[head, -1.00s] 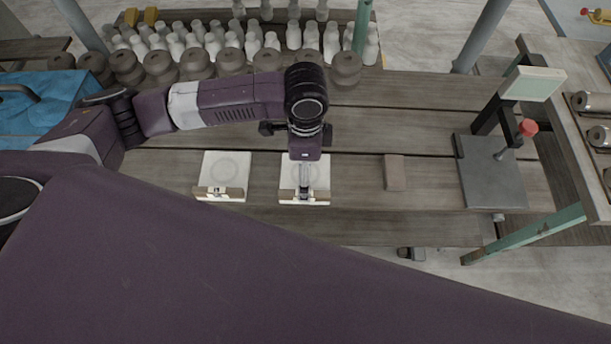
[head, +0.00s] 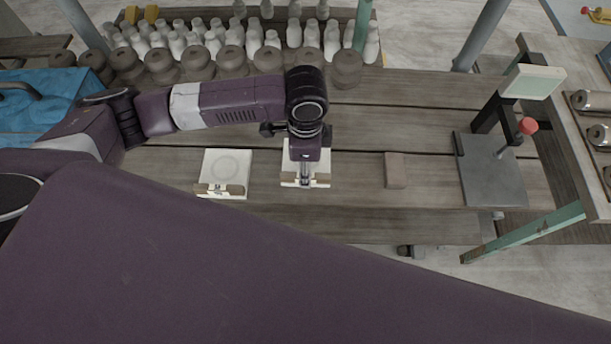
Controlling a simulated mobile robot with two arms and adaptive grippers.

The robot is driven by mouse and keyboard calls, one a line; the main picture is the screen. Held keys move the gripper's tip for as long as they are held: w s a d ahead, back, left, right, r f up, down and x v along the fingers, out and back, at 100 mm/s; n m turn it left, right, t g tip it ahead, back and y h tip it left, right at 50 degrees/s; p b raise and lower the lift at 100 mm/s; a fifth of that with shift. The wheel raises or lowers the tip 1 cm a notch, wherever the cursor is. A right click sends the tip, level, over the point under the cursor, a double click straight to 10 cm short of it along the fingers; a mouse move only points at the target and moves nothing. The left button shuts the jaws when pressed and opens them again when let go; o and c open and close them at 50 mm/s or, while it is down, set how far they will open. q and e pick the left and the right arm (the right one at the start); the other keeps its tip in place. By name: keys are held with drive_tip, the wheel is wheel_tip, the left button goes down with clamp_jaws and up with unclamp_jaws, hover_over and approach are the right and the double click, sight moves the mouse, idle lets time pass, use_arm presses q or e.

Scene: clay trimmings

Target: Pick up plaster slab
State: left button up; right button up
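Two square white plaster slabs are in the head view, each with a brown strip along its front edge. One slab (head: 224,166) lies on the wooden table and has a faint round mark on top. The other slab (head: 322,160) is under my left gripper (head: 305,180), which comes down over its front edge. My wrist hides much of this slab. The narrow fingers look closed on the slab's front edge, though their contact is partly hidden. Whether the slab is clear of the table is hard to tell. My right gripper is not in view.
A brown block (head: 395,170) lies on the table (head: 420,120) to the right. Further right is a stand with a grey base plate (head: 490,172) and a red knob (head: 527,126). Grey pots (head: 229,62) and pale bottles line the back. A blue cloth (head: 45,105) is at left.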

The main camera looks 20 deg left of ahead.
use_arm(q)
clamp_jaws()
idle(0.3)
